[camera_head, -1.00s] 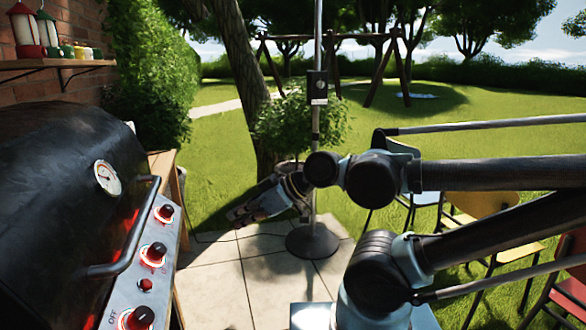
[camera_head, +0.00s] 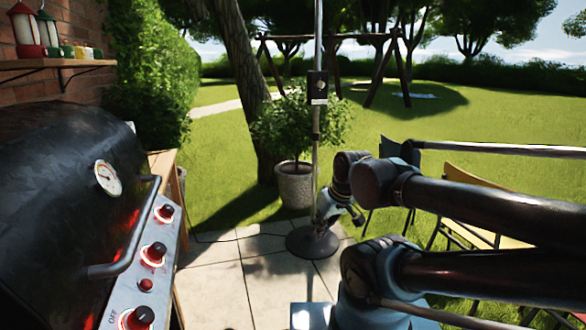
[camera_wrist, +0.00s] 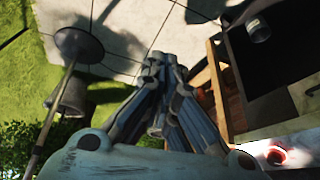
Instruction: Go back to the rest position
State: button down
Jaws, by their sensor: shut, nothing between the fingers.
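My gripper (camera_head: 325,222) is in the head view, partly hidden behind my own arm links, hanging nose down in front of the pole's round base. In the wrist view my gripper (camera_wrist: 158,62) shows its fingers together with nothing between them. It is apart from the grill and points at the paving below.
A black grill (camera_head: 60,190) with lit red knobs stands at the left, beside a wooden side table (camera_head: 166,168). A pole (camera_head: 317,150) on a round base (camera_head: 312,243) and a potted shrub (camera_head: 295,187) stand ahead. Chairs (camera_head: 470,230) are at the right.

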jog(key=s+d+f+m+g+h, duration=0.2)
jog(key=d+m, duration=0.3)
jog(key=d, duration=0.6)
jog(key=shift+s+f+h, duration=0.45)
jog(key=shift+s+h, duration=0.05)
jog(key=shift+s, duration=0.05)
jog(key=shift+a, duration=0.1)
